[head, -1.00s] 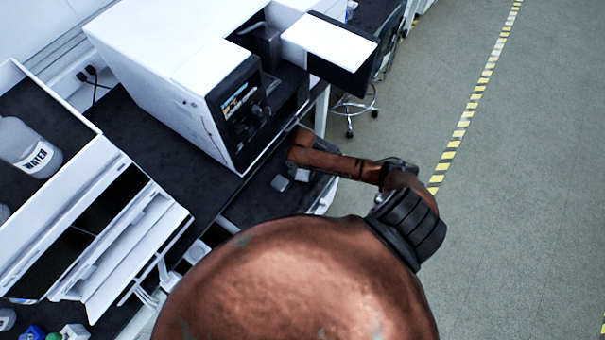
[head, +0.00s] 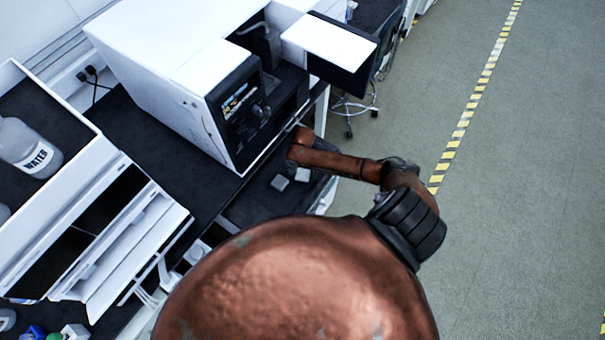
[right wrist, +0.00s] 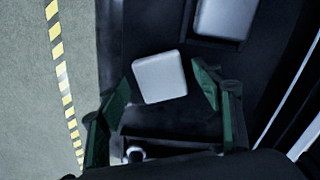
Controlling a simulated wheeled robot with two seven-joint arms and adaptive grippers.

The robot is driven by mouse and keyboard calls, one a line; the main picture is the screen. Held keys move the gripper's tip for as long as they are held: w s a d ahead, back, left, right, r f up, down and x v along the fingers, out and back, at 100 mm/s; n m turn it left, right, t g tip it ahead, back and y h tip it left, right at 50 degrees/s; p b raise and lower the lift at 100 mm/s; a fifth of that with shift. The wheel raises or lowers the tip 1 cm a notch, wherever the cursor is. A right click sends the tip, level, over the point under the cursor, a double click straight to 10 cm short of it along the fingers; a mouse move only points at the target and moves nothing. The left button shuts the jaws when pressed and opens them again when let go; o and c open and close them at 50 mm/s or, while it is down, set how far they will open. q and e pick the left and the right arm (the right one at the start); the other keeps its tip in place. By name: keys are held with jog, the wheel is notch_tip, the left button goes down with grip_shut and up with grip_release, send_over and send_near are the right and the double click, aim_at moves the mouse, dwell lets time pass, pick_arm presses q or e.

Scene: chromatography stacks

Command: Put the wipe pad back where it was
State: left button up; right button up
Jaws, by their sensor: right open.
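Two pale grey square pads lie on a dark surface below the front of the white instrument. I cannot tell for certain which one is the wipe pad. One pad (right wrist: 158,77) is between the fingertips of my right gripper (right wrist: 163,82) in the right wrist view; the same pad seems to be the right one (head: 302,174) in the head view. My right gripper's green fingers are spread. My left gripper is not in view.
The white instrument (head: 165,75) stands close behind my right forearm. A white shelf unit with a water bottle (head: 28,148) is at the left. A stool (head: 355,108) stands beyond the bench. The floor (head: 510,190) at right is clear, with a striped line.

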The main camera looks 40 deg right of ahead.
aim_at(303, 175)
notch_tip(303, 175, up, 11)
jog(key=shift+r+p, duration=0.15)
jog(key=shift+p, duration=0.3)
